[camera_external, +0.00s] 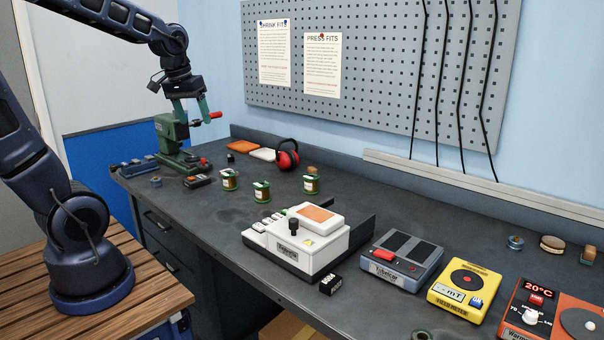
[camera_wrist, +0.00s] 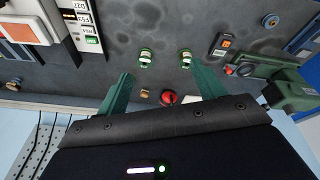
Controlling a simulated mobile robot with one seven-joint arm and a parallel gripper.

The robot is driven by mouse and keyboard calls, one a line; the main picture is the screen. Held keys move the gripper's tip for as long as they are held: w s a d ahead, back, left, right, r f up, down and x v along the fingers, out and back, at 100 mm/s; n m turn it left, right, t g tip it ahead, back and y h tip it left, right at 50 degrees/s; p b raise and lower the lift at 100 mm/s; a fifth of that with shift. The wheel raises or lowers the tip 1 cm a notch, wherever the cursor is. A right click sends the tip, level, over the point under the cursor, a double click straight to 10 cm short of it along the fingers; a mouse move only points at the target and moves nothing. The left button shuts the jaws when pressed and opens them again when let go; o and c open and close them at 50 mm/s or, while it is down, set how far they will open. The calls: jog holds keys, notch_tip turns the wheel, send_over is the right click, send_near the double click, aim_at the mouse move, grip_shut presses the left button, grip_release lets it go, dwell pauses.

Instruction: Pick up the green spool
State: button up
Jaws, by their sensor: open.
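Several small spools with green rims stand on the bench, and I cannot tell which one the task means. My gripper (camera_external: 194,117) has green fingers and hangs high in front of the green press. In the wrist view my gripper (camera_wrist: 162,76) is open, with nothing between its fingers.
The green press (camera_external: 172,137) stands close to my gripper at the bench's far left. A white device (camera_external: 301,256) stands right of the spools. Bare bench (camera_external: 205,215) lies in front of them.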

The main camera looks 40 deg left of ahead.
jog(key=w+a+f+n+g, duration=0.2)
jog(key=w+a+f+n, duration=0.35)
jog(key=w, duration=0.55)
jog(key=n+g, duration=0.1)
jog(key=n, duration=0.1)
send_near(229, 173)
jog(key=shift+s, duration=0.2)
jog(key=shift+a+f, duration=0.15)
jog(key=shift+f, duration=0.15)
jog(key=shift+w+f, duration=0.15)
jog(key=shift+f, duration=2.5)
jog(key=shift+w+f, duration=0.1)
jog(key=shift+f, duration=2.6)
jog(key=c, duration=1.3)
jog(key=shift+o, duration=0.2)
jog(key=shift+r, duration=0.15)
